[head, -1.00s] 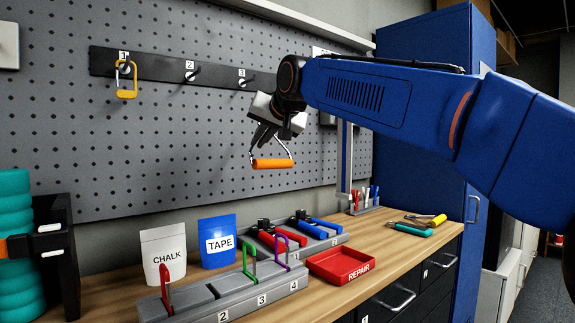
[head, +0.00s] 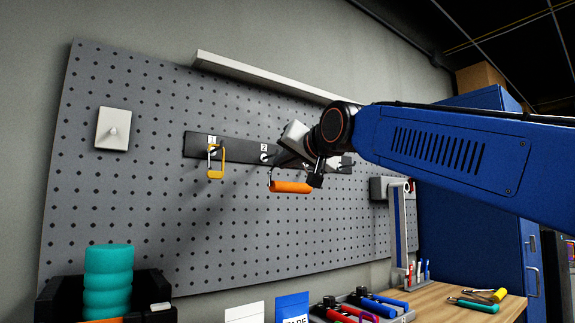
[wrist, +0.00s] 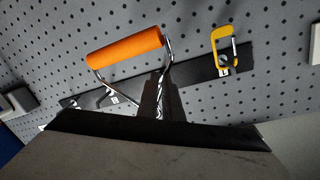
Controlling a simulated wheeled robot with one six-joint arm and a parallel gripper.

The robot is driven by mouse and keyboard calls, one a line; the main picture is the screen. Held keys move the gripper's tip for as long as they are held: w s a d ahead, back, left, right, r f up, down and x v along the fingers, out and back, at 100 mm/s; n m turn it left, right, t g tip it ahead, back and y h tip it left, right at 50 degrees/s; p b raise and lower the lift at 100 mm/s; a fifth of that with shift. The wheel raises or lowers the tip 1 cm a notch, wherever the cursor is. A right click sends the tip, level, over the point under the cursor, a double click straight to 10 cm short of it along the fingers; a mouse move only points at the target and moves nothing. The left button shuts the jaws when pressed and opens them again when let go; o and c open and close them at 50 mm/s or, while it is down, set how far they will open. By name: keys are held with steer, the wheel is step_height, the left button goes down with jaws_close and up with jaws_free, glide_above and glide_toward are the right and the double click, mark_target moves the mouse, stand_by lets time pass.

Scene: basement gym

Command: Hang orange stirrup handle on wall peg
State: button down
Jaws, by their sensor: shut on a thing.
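The orange stirrup handle (head: 291,187) hangs from my gripper (head: 297,166), which is shut on its metal frame. In the wrist view the orange handle (wrist: 124,48) and its bent wire frame show clearly, with my gripper (wrist: 160,92) closed on the wire. The black peg rail (head: 235,151) runs across the pegboard. Peg 2 (head: 265,157) is bare, just left of my gripper. Peg 3 is hidden behind my gripper in the head view. I cannot tell whether the held frame touches a peg.
A white plate with a knob (head: 113,128) is on the pegboard at left. A pale shelf (head: 260,76) runs above the rail. A blue cabinet (head: 450,230) stands at right.

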steer(key=a+f+x, duration=0.1)
steer(key=x, duration=1)
steer(key=shift+s+f, duration=0.2)
steer(key=shift+s, duration=0.2)
stand_by(1.0)
stand_by(0.3)
stand_by(0.4)
steer(key=c, duration=1.8)
jaws_free()
steer(key=shift+c, duration=0.2)
steer(key=shift+f, duration=0.1)
steer(key=v, duration=1.7)
steer(key=shift+s, duration=0.2)
